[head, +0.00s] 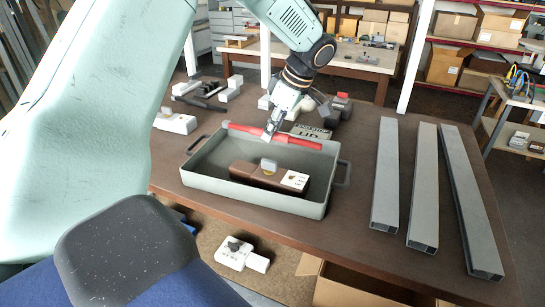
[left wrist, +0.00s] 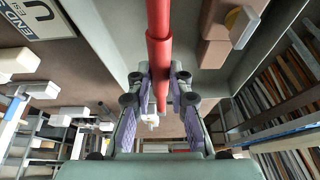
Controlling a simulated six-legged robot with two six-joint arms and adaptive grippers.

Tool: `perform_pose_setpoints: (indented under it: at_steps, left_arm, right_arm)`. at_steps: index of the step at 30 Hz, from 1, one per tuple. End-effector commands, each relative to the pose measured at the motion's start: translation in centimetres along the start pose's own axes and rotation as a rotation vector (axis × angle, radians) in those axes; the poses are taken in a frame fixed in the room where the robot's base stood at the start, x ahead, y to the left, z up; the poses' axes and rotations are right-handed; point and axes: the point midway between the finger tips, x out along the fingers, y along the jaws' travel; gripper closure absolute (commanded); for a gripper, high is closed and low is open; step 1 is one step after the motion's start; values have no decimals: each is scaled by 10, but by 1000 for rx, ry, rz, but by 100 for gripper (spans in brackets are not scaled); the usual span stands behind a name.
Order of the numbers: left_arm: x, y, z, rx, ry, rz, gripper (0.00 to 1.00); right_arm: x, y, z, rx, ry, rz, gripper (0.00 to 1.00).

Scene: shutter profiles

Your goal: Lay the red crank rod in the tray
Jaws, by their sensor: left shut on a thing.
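The red crank rod (head: 290,137) is held by my left gripper (head: 269,130), over the far side of the grey-green tray (head: 250,200). It lies roughly level, across the tray's width; whether it touches the far rim I cannot tell. In the left wrist view the rod (left wrist: 159,55) runs between the two fingers of the left gripper (left wrist: 158,88), which are shut on it. The tray holds a brown block-like piece (head: 245,171) with a white label and a grey knob. My right gripper is not in view.
Three long grey profiles (head: 423,185) lie on the brown table right of the tray. A lettered plate (head: 311,132) lies behind the tray. White and dark parts (head: 175,122) stand at the left, and a dark piece with red (head: 341,103) behind. The tray has side handles.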

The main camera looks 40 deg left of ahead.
Motion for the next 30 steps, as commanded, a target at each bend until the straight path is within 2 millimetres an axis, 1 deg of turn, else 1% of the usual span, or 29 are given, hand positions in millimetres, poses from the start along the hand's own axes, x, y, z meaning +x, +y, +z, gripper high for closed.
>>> perform_pose_setpoints:
  at_steps: [1, 3, 11, 17, 30]
  left_arm:
    - [8, -1, 3, 2, 2, -3, 100]
    - [18, -2, 7, 1, 1, -3, 100]
    - [37, 0, 16, 2, 1, 0, 100]
    - [61, 1, 26, 2, 2, -1, 100]
    - [68, 3, 30, 0, 0, 2, 100]
  right_arm:
    - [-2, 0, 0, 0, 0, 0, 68]
    - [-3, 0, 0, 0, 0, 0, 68]
    - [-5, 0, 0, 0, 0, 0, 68]
    - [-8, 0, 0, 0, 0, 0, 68]
    - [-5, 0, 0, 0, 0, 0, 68]
